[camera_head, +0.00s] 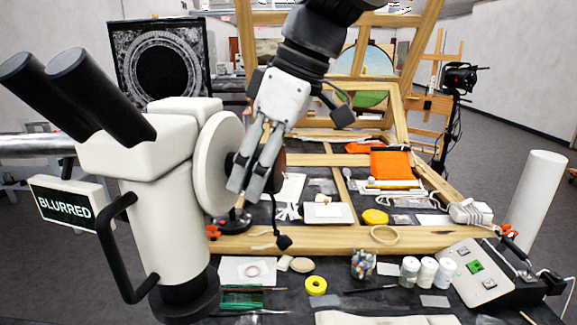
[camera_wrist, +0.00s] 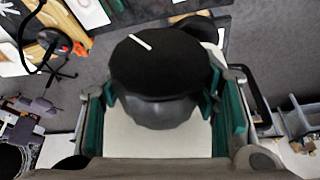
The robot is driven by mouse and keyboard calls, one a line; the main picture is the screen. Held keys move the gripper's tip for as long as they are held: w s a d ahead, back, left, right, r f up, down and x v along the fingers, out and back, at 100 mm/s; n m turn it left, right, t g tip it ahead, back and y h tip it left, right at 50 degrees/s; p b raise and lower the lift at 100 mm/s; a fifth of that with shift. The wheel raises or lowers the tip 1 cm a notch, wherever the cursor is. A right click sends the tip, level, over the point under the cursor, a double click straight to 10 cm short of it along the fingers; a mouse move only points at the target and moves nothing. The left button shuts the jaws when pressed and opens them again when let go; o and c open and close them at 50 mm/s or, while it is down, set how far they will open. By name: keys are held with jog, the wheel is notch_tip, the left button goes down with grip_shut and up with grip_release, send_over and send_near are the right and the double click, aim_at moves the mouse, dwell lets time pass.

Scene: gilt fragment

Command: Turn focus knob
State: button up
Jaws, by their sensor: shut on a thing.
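The focus knob (camera_wrist: 165,70) is black with a white line mark. In the wrist view it lies between the two green-padded fingers of my gripper (camera_wrist: 163,118), which is shut on it. The white line tilts, running from upper left to lower right. In the head view my gripper (camera_head: 246,185) reaches down beside the round white disc (camera_head: 216,163) on the right side of the white microscope (camera_head: 150,190). The fingers hide most of the knob there. A small sign (camera_head: 63,205) on the microscope reads "BLURRED".
A black handle (camera_head: 122,250) projects at the microscope's left. A white cylinder (camera_head: 537,200) stands far right.

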jog(key=g, duration=0.3)
jog(key=shift+w+f+m, duration=0.1)
jog(key=shift+m, duration=0.3)
jog(key=shift+g+y+b, duration=0.35)
jog(key=shift+g+y, duration=0.15)
jog(key=shift+g, duration=0.7)
jog(key=o, duration=1.2)
jog(key=v, duration=1.2)
